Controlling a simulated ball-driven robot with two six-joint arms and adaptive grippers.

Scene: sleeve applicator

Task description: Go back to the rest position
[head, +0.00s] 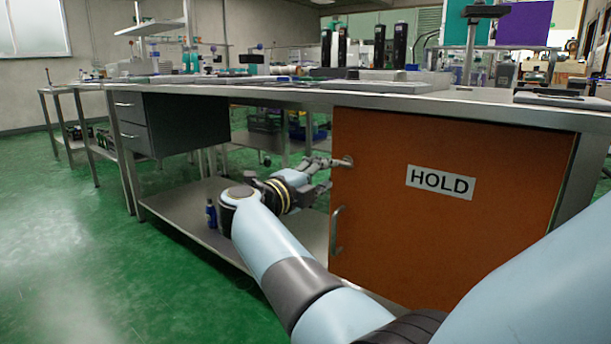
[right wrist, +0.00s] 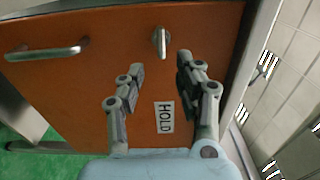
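My right gripper (head: 326,172) is at the left edge of the orange cabinet door (head: 400,250) in the head view. In the right wrist view its fingers (right wrist: 162,68) are spread wide with nothing between them. A small metal latch (right wrist: 160,41) on the door shows beyond the fingertips, and I see no contact with it. The latch also shows in the head view (head: 347,161) close to the fingertips. The door looks closed. It bears a HOLD label (head: 441,182) and a bar handle (head: 337,230). My left gripper is in neither view.
The door is under a long steel workbench (head: 280,95) crowded with equipment. A dark drawer unit (head: 185,125) hangs under its left part. A small blue bottle (head: 211,214) stands on the low shelf (head: 175,208) near my arm. The green floor at left is clear.

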